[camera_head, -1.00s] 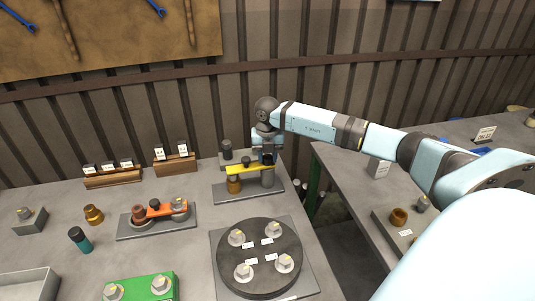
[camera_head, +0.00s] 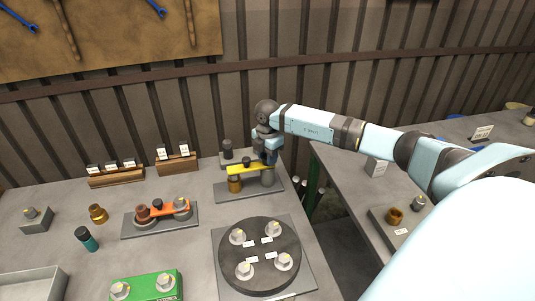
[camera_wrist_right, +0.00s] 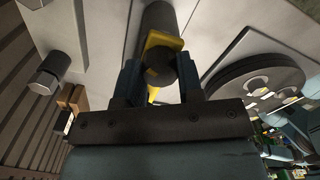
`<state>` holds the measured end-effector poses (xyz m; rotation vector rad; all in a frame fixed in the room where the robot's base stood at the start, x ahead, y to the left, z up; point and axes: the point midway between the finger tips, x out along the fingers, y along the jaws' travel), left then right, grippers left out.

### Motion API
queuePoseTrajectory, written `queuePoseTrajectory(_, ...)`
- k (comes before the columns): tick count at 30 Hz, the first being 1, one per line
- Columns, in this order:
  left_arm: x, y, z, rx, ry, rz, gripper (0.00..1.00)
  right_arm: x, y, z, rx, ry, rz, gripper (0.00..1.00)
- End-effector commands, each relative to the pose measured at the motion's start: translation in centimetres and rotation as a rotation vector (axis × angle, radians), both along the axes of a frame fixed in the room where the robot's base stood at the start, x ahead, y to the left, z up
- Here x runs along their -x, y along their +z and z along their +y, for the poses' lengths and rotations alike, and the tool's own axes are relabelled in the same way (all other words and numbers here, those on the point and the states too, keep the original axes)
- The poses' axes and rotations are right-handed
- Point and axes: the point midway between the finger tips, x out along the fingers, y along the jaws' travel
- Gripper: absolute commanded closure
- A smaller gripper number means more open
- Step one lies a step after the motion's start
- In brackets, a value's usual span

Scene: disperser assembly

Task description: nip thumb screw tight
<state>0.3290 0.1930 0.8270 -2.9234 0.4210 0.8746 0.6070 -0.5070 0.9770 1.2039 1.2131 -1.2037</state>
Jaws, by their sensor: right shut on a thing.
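The thumb screw (camera_wrist_right: 158,66) is a dark round knob in the right wrist view. It sits between the two blue fingers of my right gripper (camera_wrist_right: 160,80), which is shut on it. In the head view, my right gripper (camera_head: 269,160) points down at the right end of the yellow bar (camera_head: 240,169) and mostly hides the screw. The bar also shows in the right wrist view (camera_wrist_right: 165,41). It spans a brass post (camera_head: 234,185) and a grey post (camera_head: 267,178) on a grey base plate (camera_head: 252,193). My left gripper is out of view.
A black knob (camera_head: 246,161) stands mid-bar. A dark cylinder on a small block (camera_head: 227,149) stands just behind. A dark round turntable (camera_head: 258,275) with several hex nuts lies in front. An orange-barred fixture (camera_head: 169,209) is to the left. A gap separates the right-hand table.

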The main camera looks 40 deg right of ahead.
Motion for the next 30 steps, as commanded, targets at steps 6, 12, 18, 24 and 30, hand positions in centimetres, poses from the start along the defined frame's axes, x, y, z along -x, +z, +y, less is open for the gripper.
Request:
queuePoseTrajectory(6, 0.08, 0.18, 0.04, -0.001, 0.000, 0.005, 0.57, -0.06, 0.17, -0.07, 0.001, -0.078, -0.002, 0.89)
queuePoseTrajectory(12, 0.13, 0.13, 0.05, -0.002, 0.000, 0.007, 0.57, -0.06, 0.14, -0.08, 0.001, -0.106, -0.003, 0.89)
queuePoseTrajectory(18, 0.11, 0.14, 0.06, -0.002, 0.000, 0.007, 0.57, -0.06, 0.13, -0.09, 0.001, -0.111, -0.003, 0.89)
queuePoseTrajectory(24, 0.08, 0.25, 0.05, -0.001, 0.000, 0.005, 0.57, -0.06, 0.13, -0.09, 0.001, -0.110, -0.003, 0.61)
queuePoseTrajectory(30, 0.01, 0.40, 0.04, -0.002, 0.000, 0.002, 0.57, -0.03, 0.08, -0.05, 0.001, -0.109, -0.001, 0.40)
